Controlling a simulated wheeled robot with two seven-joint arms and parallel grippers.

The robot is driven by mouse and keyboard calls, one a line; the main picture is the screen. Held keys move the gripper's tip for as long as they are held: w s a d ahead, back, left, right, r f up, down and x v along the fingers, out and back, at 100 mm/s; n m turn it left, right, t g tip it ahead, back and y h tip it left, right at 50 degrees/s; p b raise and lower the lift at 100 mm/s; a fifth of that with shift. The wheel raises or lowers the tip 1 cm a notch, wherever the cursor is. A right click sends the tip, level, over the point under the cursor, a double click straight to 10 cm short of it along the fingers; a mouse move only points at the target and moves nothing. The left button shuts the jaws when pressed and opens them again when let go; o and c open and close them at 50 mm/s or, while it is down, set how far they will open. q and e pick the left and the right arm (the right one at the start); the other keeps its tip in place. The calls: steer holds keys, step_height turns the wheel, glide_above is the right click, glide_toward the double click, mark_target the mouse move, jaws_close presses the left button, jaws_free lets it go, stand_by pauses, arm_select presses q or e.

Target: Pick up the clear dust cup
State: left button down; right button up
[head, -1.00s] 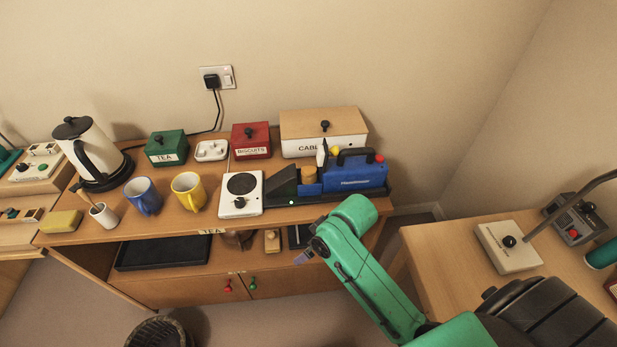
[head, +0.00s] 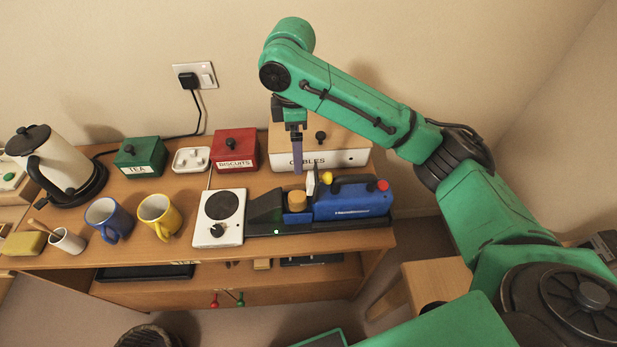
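A blue hand vacuum (head: 352,203) with a black handle, a yellow knob and a red button lies on a black dock on the cabinet top. At its left end are a tan cylinder (head: 297,201) and a dark sloped nozzle (head: 266,209). I cannot clearly make out a clear dust cup; a thin pale upright piece (head: 311,184) stands between the cylinder and the blue body. My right gripper (head: 298,168) points down above the cylinder, seemingly apart from it. Its fingers show edge-on, so its opening is unclear. My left gripper is out of view.
A white hotplate (head: 221,231) stands left of the dock. The cables box (head: 345,158) and red biscuits box (head: 235,143) stand behind. Yellow mug (head: 158,212), blue mug (head: 104,214) and kettle (head: 62,165) are farther left. My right arm crosses above the cabinet's right end.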

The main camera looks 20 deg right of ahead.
steer(key=f, duration=0.2)
steer(key=p, duration=0.2)
glide_toward(295, 194)
steer(key=shift+s+a+f, duration=0.15)
steer(key=shift+s+f, duration=0.35)
steer(key=shift+s, duration=0.05)
steer(key=shift+s+a+f, duration=0.15)
steer(key=shift+s+f, duration=0.35)
steer(key=shift+s, duration=0.1)
step_height(295, 194, down, 4)
steer(key=shift+s+a+p, duration=0.1)
steer(key=shift+s+p, duration=0.1)
steer(key=shift+p, duration=0.25)
steer(key=shift+f, duration=0.1)
steer(key=c, duration=1.3)
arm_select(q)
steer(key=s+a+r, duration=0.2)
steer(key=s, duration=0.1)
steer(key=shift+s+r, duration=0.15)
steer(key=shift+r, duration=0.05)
arm_select(e)
steer(key=shift+c, duration=0.3)
